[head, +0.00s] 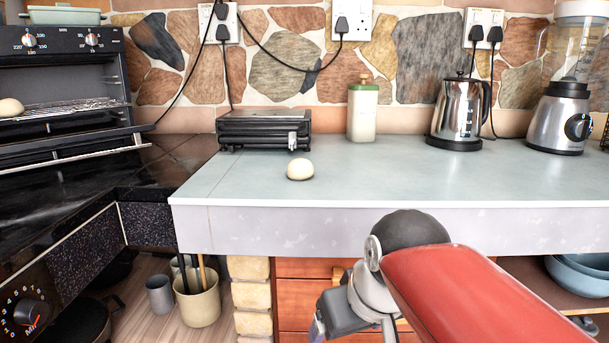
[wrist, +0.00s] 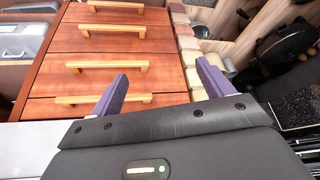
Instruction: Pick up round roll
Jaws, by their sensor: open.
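A pale round roll (head: 300,169) lies on the grey-green countertop (head: 420,185) near its front edge, in front of a small black grill. A second pale roll (head: 11,107) sits on the wire rack inside the open toaster oven at the far left. My gripper (head: 318,328) is low in front of the counter, below its edge and apart from both rolls. In the wrist view my gripper (wrist: 158,88) shows two purple fingers spread wide with nothing between them. Neither roll shows in the wrist view.
A black grill (head: 263,130), a green-white bottle (head: 362,110), a kettle (head: 459,115) and a blender (head: 565,110) stand along the wall. The oven (head: 70,85) has its door down. Wooden drawers (wrist: 110,62) lie beyond my fingers. The counter's front middle is clear.

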